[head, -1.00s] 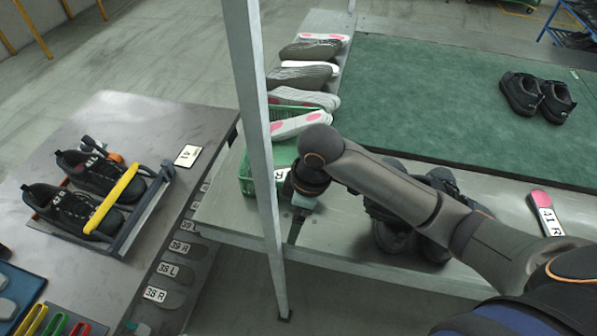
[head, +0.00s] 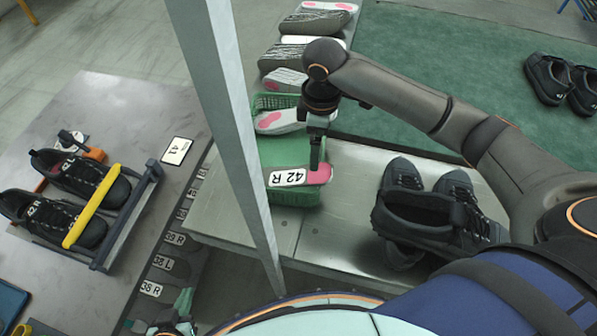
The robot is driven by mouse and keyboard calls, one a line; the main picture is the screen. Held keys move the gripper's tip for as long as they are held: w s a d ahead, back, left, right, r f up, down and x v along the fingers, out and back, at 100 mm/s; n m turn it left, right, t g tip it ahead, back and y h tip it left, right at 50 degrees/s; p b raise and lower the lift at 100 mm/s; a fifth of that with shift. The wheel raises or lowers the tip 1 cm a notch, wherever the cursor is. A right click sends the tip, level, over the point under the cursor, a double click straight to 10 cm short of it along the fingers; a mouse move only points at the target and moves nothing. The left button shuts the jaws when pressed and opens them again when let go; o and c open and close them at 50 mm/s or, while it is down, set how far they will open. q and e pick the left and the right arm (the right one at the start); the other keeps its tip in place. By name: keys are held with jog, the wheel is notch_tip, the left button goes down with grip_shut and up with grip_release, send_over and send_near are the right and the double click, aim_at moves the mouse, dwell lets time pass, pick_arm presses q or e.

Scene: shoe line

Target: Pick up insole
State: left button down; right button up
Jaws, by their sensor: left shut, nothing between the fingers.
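An insole marked 42 R (head: 323,174), with a pink end and a white label, lies at the near end of a green crate (head: 291,196) on the metal table.
A grey post (head: 232,130) stands left of the crate. Dark shoes (head: 425,210) stand right of it. More insoles (head: 300,50) lie in a row behind. At left, a shoe pair (head: 75,190) sits in a rack on another table. A green mat (head: 430,60) covers the back.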

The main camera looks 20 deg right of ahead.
aim_at(318, 173)
notch_tip(318, 173, down, 4)
jog(key=shift+r, duration=0.25)
jog(key=shift+s+d+f, duration=0.1)
jog(key=shift+s+f, duration=0.05)
jog(key=shift+f, duration=1.2)
jog(key=shift+s+d+f, duration=0.1)
jog(key=shift+s+f, duration=0.05)
jog(key=shift+f, duration=1.2)
jog(key=shift+c, duration=0.4)
grip_shut()
